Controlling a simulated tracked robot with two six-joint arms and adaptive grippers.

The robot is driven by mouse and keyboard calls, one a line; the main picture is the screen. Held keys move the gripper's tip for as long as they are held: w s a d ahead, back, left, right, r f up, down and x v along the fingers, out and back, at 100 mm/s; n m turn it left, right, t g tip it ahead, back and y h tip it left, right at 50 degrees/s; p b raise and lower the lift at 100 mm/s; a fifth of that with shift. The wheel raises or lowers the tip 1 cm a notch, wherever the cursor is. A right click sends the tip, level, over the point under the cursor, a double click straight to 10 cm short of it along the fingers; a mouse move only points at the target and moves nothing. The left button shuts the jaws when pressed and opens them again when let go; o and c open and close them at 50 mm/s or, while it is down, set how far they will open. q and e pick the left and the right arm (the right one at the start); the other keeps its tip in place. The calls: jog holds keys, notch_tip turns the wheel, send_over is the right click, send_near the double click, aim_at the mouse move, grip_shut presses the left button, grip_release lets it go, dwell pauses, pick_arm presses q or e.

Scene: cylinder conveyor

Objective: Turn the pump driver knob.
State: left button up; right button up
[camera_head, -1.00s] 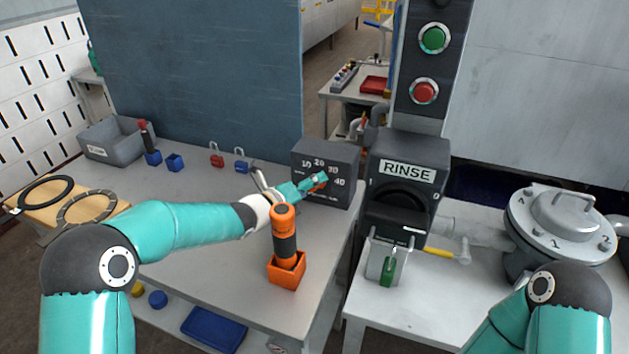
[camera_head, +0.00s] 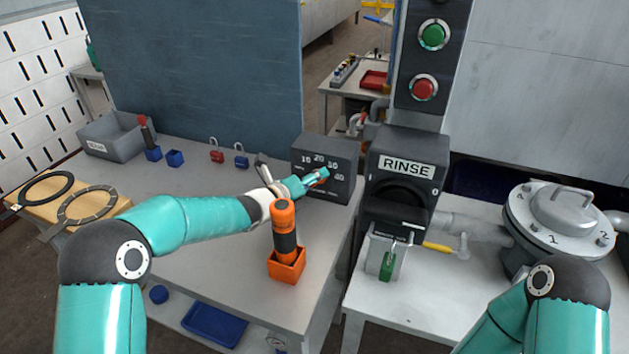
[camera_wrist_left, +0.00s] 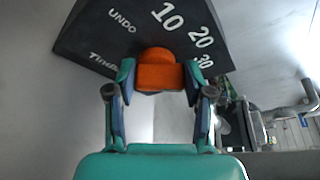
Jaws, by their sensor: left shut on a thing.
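The pump driver is a dark grey box (camera_head: 340,157) with a dial marked 10, 20, 30 and 40, standing at the right end of the left table. Its knob is orange (camera_wrist_left: 158,72) in the left wrist view, with the numbers curving around its upper right. My left gripper (camera_head: 318,177) reaches the box's front face from the left, and its fingers (camera_wrist_left: 157,82) are shut on the knob's two sides. In the head view the gripper hides most of the knob. Only my right arm's upper part shows at lower right; its gripper is out of view.
An orange and black tool (camera_head: 284,232) stands in an orange holder (camera_head: 287,266) just below my left forearm. The black RINSE unit (camera_head: 407,170) stands close on the right. Red and blue padlocks (camera_head: 217,155) and a grey bin (camera_head: 106,142) are further left.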

pick_arm(q)
jog(key=shift+a+f+n+h+b, duration=0.2)
jog(key=shift+f+n+h+b, duration=0.2)
jog(key=shift+n+b, duration=0.55)
jog(key=n+b, duration=0.2)
jog(key=b, duration=0.1)
jog(key=shift+a+f+t+h, duration=0.1)
jog(key=shift+f+t+h, duration=0.05)
jog(key=shift+t+h, duration=0.25)
jog(key=shift+n+h+b, duration=0.4)
jog(key=shift+n+b, duration=0.55)
jog(key=shift+b, duration=0.35)
jog(key=shift+a, duration=0.1)
jog(key=o, duration=1.2)
jog(key=shift+c, duration=0.2)
jog(key=shift+r, duration=0.2)
